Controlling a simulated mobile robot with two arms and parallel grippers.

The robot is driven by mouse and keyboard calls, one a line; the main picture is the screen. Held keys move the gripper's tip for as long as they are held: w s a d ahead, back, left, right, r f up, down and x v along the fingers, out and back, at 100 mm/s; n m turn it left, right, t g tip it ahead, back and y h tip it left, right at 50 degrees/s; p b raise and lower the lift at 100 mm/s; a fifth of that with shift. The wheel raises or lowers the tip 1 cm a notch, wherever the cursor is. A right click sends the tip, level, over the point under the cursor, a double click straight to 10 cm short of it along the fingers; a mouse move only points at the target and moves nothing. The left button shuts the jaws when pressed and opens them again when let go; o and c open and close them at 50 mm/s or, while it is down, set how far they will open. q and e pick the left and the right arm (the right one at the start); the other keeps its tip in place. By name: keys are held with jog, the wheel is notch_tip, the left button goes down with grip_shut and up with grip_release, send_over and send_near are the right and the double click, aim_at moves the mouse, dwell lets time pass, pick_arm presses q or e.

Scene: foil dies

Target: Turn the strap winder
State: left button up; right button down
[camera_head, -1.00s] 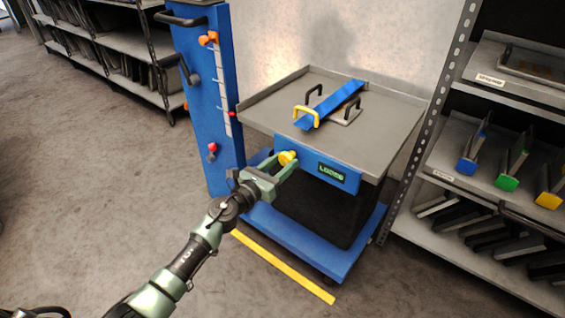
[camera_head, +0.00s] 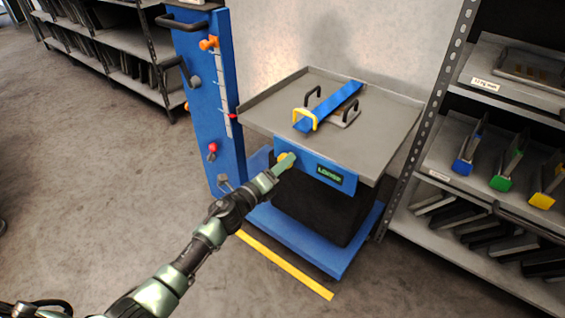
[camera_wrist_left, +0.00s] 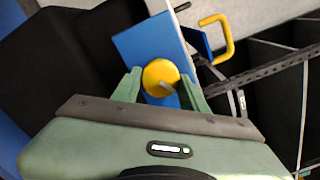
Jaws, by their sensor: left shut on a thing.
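The strap winder is a yellow knob on the blue front panel (camera_head: 312,167) of the grey-topped cart. The panel's green display seems to read "LOOSE". My right gripper is not in view.
A blue post (camera_head: 205,95) with knobs and levers stands left of the cart. A shelf rack (camera_head: 480,160) with coloured-ended parts stands close on the right. A yellow floor line (camera_head: 285,265) runs before the cart, with clear floor at the left.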

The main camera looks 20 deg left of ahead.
pick_arm(q)
jog(key=shift+n+p, duration=0.4)
jog(key=shift+n, duration=1)
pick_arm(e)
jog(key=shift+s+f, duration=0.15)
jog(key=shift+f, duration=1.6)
pick_arm(q)
jog(key=o, duration=1.3)
jog(key=shift+o, duration=0.2)
jog(key=v, duration=0.8)
jog(key=shift+p, duration=0.4)
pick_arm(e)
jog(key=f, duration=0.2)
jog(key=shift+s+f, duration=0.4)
pick_arm(q)
jog(key=shift+w, duration=0.1)
